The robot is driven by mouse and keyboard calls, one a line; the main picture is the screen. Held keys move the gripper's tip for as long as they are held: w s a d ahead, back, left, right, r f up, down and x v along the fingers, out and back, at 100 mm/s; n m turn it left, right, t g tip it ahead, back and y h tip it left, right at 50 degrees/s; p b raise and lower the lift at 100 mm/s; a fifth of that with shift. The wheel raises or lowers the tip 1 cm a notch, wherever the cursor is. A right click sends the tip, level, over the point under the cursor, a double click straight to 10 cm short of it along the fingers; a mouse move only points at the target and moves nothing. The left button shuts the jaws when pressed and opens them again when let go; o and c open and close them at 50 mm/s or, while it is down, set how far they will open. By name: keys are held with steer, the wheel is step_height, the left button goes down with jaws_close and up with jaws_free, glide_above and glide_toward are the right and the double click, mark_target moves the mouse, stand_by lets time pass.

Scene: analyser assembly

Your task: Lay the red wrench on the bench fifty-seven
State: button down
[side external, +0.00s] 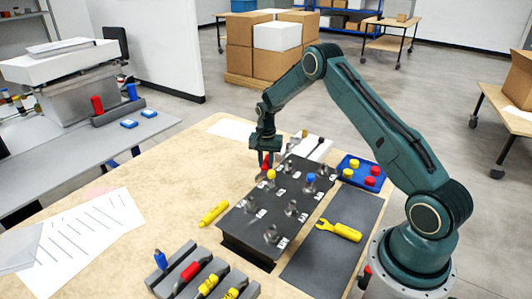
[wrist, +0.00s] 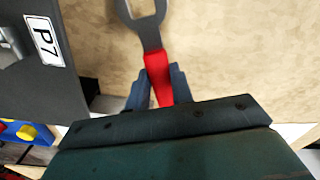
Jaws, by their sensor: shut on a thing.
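My gripper (side external: 266,157) is at the far end of the dark panel, pointing down. In the wrist view my gripper (wrist: 157,72) is shut on the red handle of the red wrench (wrist: 159,82), whose grey ring-shaped head (wrist: 147,28) points away from my wrist. In the side view only a bit of the red wrench (side external: 265,164) shows under the jaws. The wood-coloured bench top (wrist: 240,55) lies below the wrench; whether they touch I cannot tell. The same bench top (side external: 150,255) spans the side view. No number fifty-seven is readable on it.
The dark panel (side external: 237,222) carries labelled posts, some with coloured knobs. A yellow wrench (side external: 338,230) lies on a dark mat (side external: 318,262). A blue tray (side external: 346,180) holds coloured knobs. A yellow tool (side external: 214,213) lies left of the panel; a tool rack (side external: 168,286) stands in front.

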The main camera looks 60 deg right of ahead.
steer(key=shift+f, duration=0.2)
steer(key=c, duration=1.1)
jaws_free()
steer(key=shift+c, duration=0.2)
steer(key=shift+r, duration=0.15)
step_height(320, 180, up, 14)
steer(key=shift+f, duration=0.2)
steer(key=shift+a, duration=0.1)
